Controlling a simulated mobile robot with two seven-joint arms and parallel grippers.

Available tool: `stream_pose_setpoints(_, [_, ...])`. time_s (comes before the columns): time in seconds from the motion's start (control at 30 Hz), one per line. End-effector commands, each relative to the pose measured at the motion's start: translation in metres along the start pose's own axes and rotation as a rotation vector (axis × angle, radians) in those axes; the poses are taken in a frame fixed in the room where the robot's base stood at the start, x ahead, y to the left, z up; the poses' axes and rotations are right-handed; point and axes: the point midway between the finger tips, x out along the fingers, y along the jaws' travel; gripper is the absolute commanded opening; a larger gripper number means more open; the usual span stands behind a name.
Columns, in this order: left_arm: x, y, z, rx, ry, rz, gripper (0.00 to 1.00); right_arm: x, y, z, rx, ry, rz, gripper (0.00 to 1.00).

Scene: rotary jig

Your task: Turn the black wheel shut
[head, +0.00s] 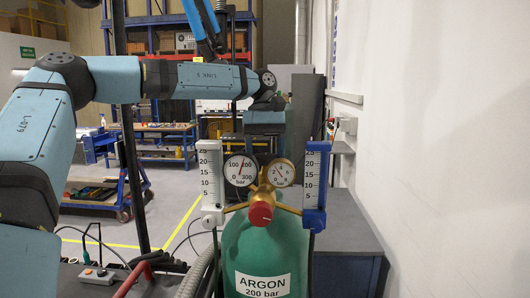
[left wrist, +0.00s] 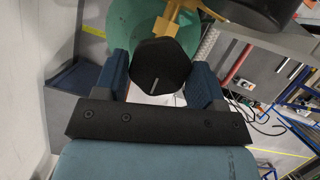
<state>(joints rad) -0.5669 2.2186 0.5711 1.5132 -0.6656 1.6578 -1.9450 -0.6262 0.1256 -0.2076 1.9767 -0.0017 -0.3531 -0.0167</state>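The black wheel (left wrist: 158,68) is a dark, many-sided knob that shows from above in the left wrist view, over the green gas bottle (left wrist: 140,25). My left gripper (left wrist: 160,58) has a blue finger on each side of the wheel, with no clear gap at either side. In the head view my left gripper (head: 264,143) points down behind the gauges, which hide its fingertips and the wheel. The green bottle (head: 265,245) stands upright with an ARGON label. My right gripper is in neither view.
A brass regulator with a red knob (head: 260,214) and two round gauges (head: 240,168) fronts the bottle. A white flow tube (head: 211,185) and a blue one (head: 315,185) flank it. A white wall (head: 430,150) and a grey cabinet (head: 345,235) are to the right.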

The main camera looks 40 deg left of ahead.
Motion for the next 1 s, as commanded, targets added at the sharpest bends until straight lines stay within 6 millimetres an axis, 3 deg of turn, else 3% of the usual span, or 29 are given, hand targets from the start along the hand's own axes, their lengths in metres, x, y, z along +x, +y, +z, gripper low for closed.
stream_pose_setpoints(0.03, [0.000,0.000,0.000,0.000,0.000,0.000,0.76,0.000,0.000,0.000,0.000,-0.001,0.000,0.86])
stream_pose_setpoints(0.1, [0.000,0.000,0.000,0.000,0.000,0.000,0.86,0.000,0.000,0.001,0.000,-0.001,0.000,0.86])
stream_pose_setpoints(0.47, [-0.006,0.000,0.000,-0.002,0.002,0.001,0.86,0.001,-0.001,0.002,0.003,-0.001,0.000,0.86])
stream_pose_setpoints(0.57, [-0.019,0.001,-0.001,-0.002,0.004,0.002,0.86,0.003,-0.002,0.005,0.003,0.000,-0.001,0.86])
stream_pose_setpoints(1.0, [-0.114,0.001,0.000,-0.002,0.003,0.002,0.86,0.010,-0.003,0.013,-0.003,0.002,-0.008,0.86])
